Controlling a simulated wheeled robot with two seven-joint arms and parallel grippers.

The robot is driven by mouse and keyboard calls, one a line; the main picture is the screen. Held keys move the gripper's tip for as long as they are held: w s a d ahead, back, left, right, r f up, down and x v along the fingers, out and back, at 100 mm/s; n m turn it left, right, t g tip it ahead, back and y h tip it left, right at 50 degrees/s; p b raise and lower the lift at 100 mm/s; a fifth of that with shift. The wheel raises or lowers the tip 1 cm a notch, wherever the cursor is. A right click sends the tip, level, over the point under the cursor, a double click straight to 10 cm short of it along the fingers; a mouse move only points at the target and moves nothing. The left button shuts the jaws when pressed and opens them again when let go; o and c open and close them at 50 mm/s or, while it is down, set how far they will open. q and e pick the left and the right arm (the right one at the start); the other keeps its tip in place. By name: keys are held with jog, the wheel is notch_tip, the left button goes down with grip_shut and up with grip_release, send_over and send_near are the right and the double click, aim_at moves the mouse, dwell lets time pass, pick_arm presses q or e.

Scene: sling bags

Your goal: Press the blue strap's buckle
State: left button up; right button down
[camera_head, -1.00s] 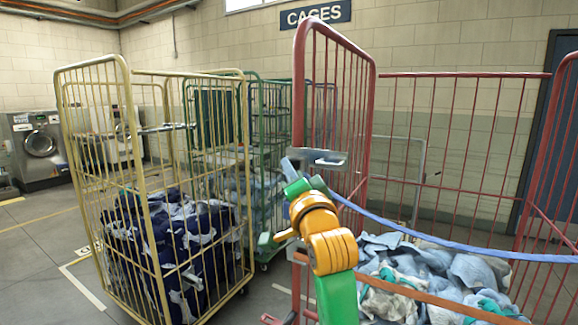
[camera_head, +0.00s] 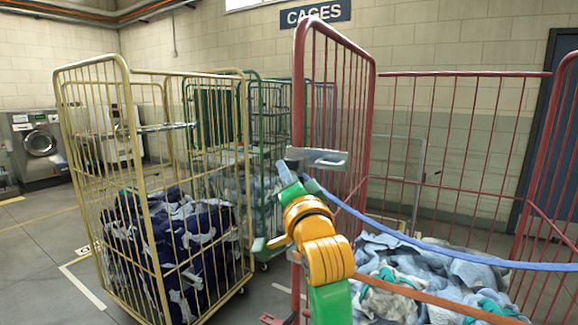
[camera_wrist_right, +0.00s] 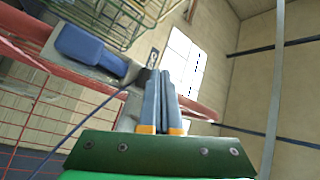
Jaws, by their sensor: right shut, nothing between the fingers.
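The blue strap (camera_head: 420,245) runs across the open front of the red cage, from its near left post to the right. At that post sits a grey metal plate (camera_head: 318,158). In the right wrist view, a blue block (camera_wrist_right: 90,47), seemingly the strap's buckle, sits on a grey plate to the left of the fingers. My right gripper (camera_head: 285,172) is shut and empty, just left of and below the metal plate. Its fingers (camera_wrist_right: 160,98) point up beside the plate; I cannot tell whether they touch it. My left gripper is not in view.
The red cage (camera_head: 372,100) holds blue and white cloths (camera_head: 440,268); an orange strap (camera_head: 440,300) crosses lower down. A yellow cage (camera_head: 150,72) with dark blue laundry stands left, a green cage (camera_head: 262,85) behind. Floor is free at far left.

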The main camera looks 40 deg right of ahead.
jog(key=a, duration=0.1)
jog(key=s+a, duration=0.1)
jog(key=a, duration=0.1)
jog(key=s+a, duration=0.1)
jog(key=shift+a+p, duration=0.3)
jog(key=shift+a, duration=0.05)
